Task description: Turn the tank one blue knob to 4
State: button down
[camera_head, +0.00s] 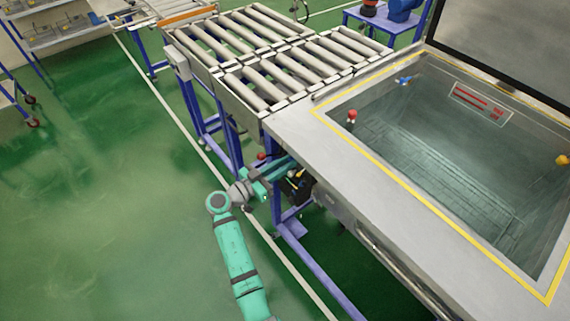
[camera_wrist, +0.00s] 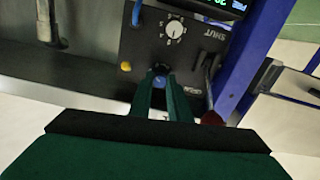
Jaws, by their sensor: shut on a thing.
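In the wrist view a dark control panel (camera_wrist: 147,48) carries a white round dial (camera_wrist: 175,28) with markings around it. Below the dial, a small blue knob (camera_wrist: 159,69) shows between the fingertips of my gripper (camera_wrist: 163,82). The fingers are shut on the blue knob and hide much of it; its setting cannot be read. In the head view my arm reaches to the dark panel (camera_head: 297,186) under the tank's (camera_head: 300,138) near left corner. The fingertips are hard to make out there.
A yellow button (camera_wrist: 125,66) sits left of the knob, and a dark lever (camera_wrist: 211,75) with a red end stands to the right. A blue frame post (camera_wrist: 248,55) is close on the right. A roller conveyor (camera_head: 232,92) adjoins the tank. Open green floor lies left.

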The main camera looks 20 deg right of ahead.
jog(key=shift+n, duration=7.7)
jog(key=c, duration=1.7)
grip_release()
jog(key=shift+o, duration=0.2)
jog(key=shift+a, duration=0.15)
jog(key=v, duration=1)
jog(key=shift+a, duration=0.3)
